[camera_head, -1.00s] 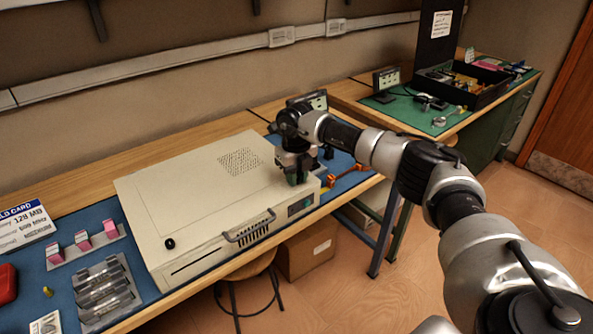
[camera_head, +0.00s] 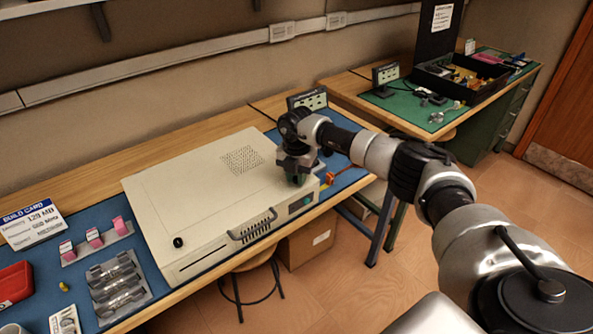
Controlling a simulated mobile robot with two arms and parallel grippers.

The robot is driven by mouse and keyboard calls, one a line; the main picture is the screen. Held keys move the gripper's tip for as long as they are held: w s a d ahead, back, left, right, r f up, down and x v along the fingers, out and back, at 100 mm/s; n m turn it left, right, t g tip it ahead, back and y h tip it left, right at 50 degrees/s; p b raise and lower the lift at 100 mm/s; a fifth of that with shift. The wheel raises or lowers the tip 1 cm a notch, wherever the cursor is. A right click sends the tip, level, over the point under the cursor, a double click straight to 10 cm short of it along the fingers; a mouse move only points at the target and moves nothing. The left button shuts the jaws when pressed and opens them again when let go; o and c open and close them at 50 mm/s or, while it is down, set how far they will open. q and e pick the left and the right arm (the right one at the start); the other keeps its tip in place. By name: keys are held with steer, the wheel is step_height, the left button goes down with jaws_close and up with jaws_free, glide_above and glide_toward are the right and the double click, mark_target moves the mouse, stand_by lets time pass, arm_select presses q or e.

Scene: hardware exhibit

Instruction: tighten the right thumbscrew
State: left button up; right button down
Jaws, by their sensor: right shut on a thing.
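A beige computer case (camera_head: 200,195) lies flat on a blue mat on the workbench, with a handle (camera_head: 252,228) on its front. A black left thumbscrew (camera_head: 178,242) shows at the case's front left corner. My right gripper (camera_head: 298,180) points down at the front right corner of the case. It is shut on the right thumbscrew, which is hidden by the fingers. My left gripper is not in view.
A build card (camera_head: 32,226), a rack of pink-tabbed pieces (camera_head: 95,240), a tray of metallic modules (camera_head: 118,285) and a red box (camera_head: 14,284) lie left of the case. An orange item (camera_head: 331,178) lies close right of my gripper. A stool (camera_head: 250,268) stands below.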

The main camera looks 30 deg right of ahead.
steer(key=m+p, duration=0.1)
steer(key=m, duration=0.1)
steer(key=m+p, duration=0.2)
steer(key=m, duration=0.1)
steer(key=shift+r+m, duration=0.25)
steer(key=shift+m, duration=0.05)
steer(key=m+p, duration=0.3)
steer(key=m, duration=0.2)
steer(key=shift+w+f+p, duration=0.1)
steer(key=shift+f+p, duration=0.05)
steer(key=shift+p, duration=0.15)
steer(key=shift+m, duration=0.3)
steer(key=c, duration=1)
jaws_free()
steer(key=shift+f, duration=0.1)
step_height(320, 180, up, 11)
steer(key=b, duration=0.1)
steer(key=shift+f, duration=0.1)
